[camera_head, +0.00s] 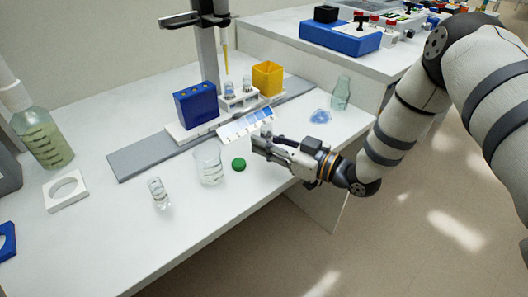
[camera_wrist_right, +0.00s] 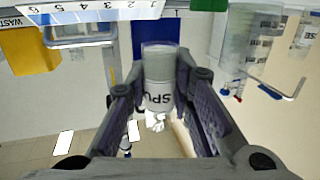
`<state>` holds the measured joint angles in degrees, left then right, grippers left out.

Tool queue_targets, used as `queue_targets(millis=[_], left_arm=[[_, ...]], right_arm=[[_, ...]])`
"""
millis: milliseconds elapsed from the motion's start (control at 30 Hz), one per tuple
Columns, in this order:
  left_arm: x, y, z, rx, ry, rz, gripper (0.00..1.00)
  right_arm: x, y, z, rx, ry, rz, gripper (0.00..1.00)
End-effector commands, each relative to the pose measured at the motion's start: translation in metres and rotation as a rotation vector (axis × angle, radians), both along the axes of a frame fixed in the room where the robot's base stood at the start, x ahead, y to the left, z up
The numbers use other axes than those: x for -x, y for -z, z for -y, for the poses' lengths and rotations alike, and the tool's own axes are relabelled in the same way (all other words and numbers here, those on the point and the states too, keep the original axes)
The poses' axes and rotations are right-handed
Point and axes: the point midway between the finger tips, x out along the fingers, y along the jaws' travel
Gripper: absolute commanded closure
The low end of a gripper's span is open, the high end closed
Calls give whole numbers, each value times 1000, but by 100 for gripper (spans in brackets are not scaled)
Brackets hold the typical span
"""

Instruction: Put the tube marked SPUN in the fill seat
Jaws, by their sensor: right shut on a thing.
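My right gripper (camera_head: 258,143) is over the front part of the bench, just in front of the tilted numbered strip. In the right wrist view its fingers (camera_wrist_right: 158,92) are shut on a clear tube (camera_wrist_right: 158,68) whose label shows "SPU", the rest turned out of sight. In the head view I cannot make this tube out clearly. A white rack (camera_head: 240,103) with two small tubes stands under a yellow pipette tip (camera_head: 225,60) on the stand. No fill mark is readable, so I cannot tell which place is the fill seat. My left gripper is not in view.
The numbered strip (camera_head: 245,124), blue box (camera_head: 196,106) and yellow box (camera_head: 267,79) crowd the rack. A clear bottle (camera_head: 341,92) stands right.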

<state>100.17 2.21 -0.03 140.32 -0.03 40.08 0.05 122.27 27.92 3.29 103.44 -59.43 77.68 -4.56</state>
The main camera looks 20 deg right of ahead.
Motion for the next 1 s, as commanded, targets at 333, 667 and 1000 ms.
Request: queue_targets(millis=[333, 667, 1000], left_arm=[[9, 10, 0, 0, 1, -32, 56], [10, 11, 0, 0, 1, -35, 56], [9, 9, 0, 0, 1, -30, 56]], right_arm=[[-5, 34, 1, 1, 1, 3, 100], [-4, 37, 1, 1, 1, 3, 63], [-5, 32, 1, 1, 1, 6, 59]])
